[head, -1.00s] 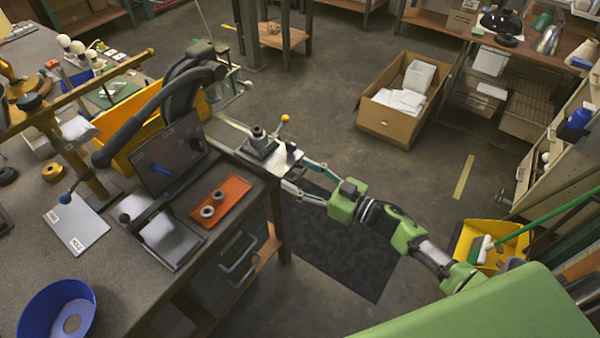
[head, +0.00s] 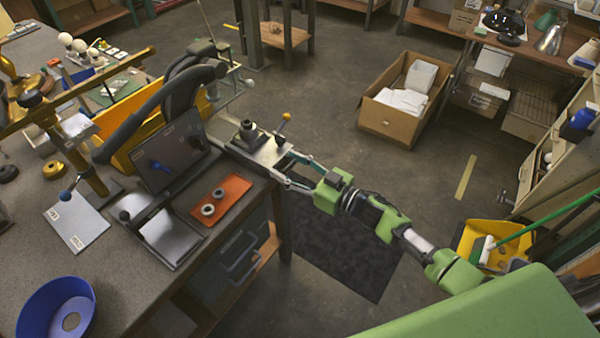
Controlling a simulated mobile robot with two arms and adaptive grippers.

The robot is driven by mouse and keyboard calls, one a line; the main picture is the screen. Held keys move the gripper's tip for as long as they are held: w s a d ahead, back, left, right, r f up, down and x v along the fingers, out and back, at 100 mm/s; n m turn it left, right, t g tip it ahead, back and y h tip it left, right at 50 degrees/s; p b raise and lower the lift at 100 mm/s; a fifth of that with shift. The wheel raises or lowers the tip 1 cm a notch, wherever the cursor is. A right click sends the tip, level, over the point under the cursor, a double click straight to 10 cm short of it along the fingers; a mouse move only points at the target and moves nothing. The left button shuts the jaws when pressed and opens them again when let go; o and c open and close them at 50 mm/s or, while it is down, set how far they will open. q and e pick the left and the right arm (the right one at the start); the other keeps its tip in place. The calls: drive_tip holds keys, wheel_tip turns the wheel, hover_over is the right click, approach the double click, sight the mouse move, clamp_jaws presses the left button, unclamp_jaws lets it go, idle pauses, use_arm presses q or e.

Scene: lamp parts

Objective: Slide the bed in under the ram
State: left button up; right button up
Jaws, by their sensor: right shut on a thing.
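The bed (head: 268,153) is a pale metal plate with a dark stepped block (head: 247,131) on it, at the table's right edge. My right gripper (head: 282,164) is at the bed's right end, its fingers shut on it. A dark, curved frame (head: 180,90) rises to the left of the bed, with a dark panel (head: 168,160) in front of it. I cannot make out the ram clearly, nor how far the bed is from it. My left gripper is not in view.
A yellow-knobbed lever (head: 286,117) stands beside the bed. An orange tray (head: 222,199) with two rings lies in front of the dark panel. A blue bowl (head: 57,309) is at the near left. A cardboard box (head: 398,107) stands on the open floor.

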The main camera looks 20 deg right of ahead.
sight(256, 149)
drive_tip(key=b+x, duration=0.3)
drive_tip(key=x, duration=0.8)
drive_tip(key=shift+a, duration=0.35)
drive_tip(key=shift+w+a, duration=0.25)
drive_tip(key=shift+w, duration=0.1)
drive_tip(key=shift+r, duration=0.1)
drive_tip(key=o, duration=1.3)
drive_tip(key=shift+o, duration=0.2)
drive_tip(key=shift+w+a, duration=0.15)
drive_tip(key=shift+a, duration=0.05)
drive_tip(key=shift+d, duration=0.1)
drive_tip(key=shift+s+d, duration=0.4)
drive_tip(key=v, duration=1)
drive_tip(key=shift+s+d, duration=0.15)
drive_tip(key=shift+s, duration=0.25)
